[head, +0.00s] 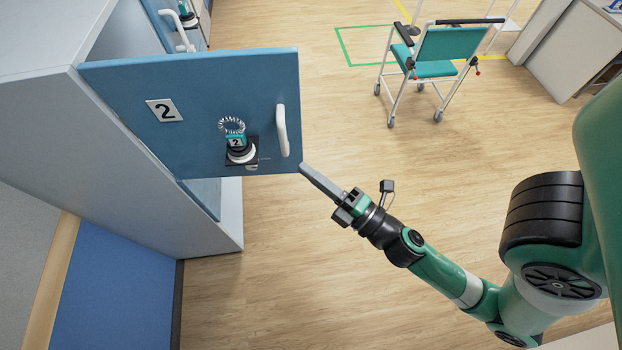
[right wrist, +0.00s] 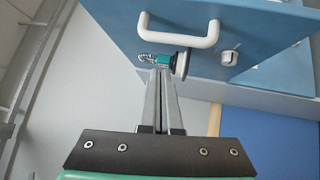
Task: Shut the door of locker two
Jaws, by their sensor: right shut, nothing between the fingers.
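The blue door of locker two (head: 200,80) stands open, swung out from the grey locker (head: 100,145). Its face carries a number 2 plate (head: 164,110), a white handle (head: 281,131) and a dark lock with a coiled key tag (head: 236,140). My right gripper (head: 306,170) is shut and empty, its tips at the door's lower free corner in the head view; I cannot tell if they touch. In the right wrist view the gripper (right wrist: 160,75) points towards the door, below the white handle (right wrist: 178,38) and key tag (right wrist: 150,60). My left gripper is not in view.
Another blue locker door with a white handle (head: 183,35) is behind at the top left. A teal wheeled chair (head: 440,52) stands at the back right. A blue panel (head: 110,290) is at the lower left. Wooden floor (head: 350,120) is clear between door and chair.

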